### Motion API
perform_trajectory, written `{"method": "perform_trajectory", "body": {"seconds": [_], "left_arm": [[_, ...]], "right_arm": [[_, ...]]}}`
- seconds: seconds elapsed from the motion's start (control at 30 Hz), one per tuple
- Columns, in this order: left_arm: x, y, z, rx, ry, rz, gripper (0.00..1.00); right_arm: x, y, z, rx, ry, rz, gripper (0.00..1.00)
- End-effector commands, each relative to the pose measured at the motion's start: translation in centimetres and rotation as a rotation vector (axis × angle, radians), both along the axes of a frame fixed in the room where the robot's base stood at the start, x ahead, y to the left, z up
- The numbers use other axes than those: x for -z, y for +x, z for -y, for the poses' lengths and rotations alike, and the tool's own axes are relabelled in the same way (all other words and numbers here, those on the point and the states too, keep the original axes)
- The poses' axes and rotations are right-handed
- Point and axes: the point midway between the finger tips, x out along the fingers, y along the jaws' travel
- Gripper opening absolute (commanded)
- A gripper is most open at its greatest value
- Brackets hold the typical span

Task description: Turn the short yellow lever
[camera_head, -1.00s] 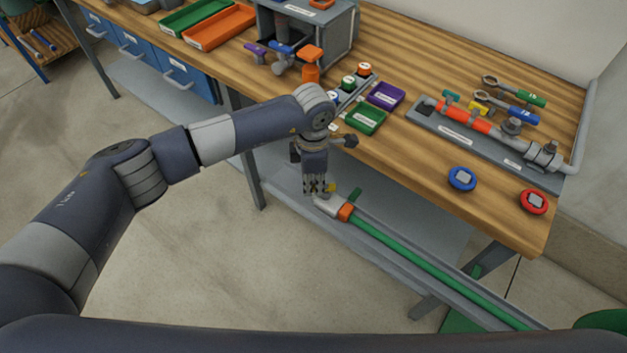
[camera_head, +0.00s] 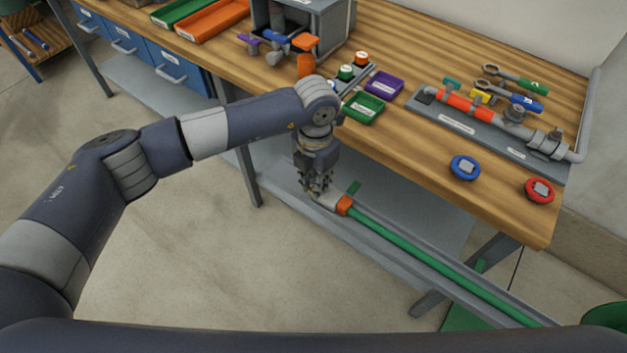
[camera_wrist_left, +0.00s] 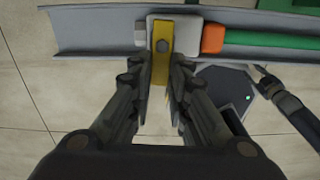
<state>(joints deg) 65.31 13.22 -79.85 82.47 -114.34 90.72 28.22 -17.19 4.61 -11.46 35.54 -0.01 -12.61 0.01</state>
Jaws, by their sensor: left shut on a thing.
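The short yellow lever (camera_wrist_left: 161,52) shows in the left wrist view, standing crosswise to the pipe on a pale valve body (camera_wrist_left: 186,33). My left gripper (camera_wrist_left: 161,80) is shut on it, with one finger on each side. In the head view my left gripper (camera_head: 316,187) points down at the valve's pale end (camera_head: 327,200), below the bench front, and hides the lever. An orange collar (camera_head: 345,205) joins the valve to a green pipe (camera_head: 430,255). In the left wrist view a small dark arm end at the right appears to be my right gripper (camera_wrist_left: 264,78); its fingers are unclear.
The green pipe lies along a grey channel (camera_head: 402,231) in front of the wooden bench (camera_head: 410,150). Open floor lies at left.

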Motion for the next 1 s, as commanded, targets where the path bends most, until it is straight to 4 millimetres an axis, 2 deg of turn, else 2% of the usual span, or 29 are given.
{"method": "perform_trajectory", "body": {"seconds": [0.67,0.7,0.77,1.0], "left_arm": [[-0.07,-0.10,0.17,-0.065,-0.001,-0.001,0.00],[-0.07,-0.09,0.17,-0.065,-0.001,-0.001,0.21],[-0.06,-0.09,0.17,-0.065,-0.001,-0.001,0.35],[-0.03,-0.10,0.17,-0.063,-0.001,-0.001,0.37]], "right_arm": [[0.23,-0.02,-0.03,0.000,0.000,0.000,0.35],[0.23,-0.02,-0.03,0.000,0.000,0.000,0.35],[0.23,-0.02,-0.04,0.000,0.001,0.000,0.35],[0.23,-0.02,-0.05,0.000,0.001,0.000,0.35]]}}
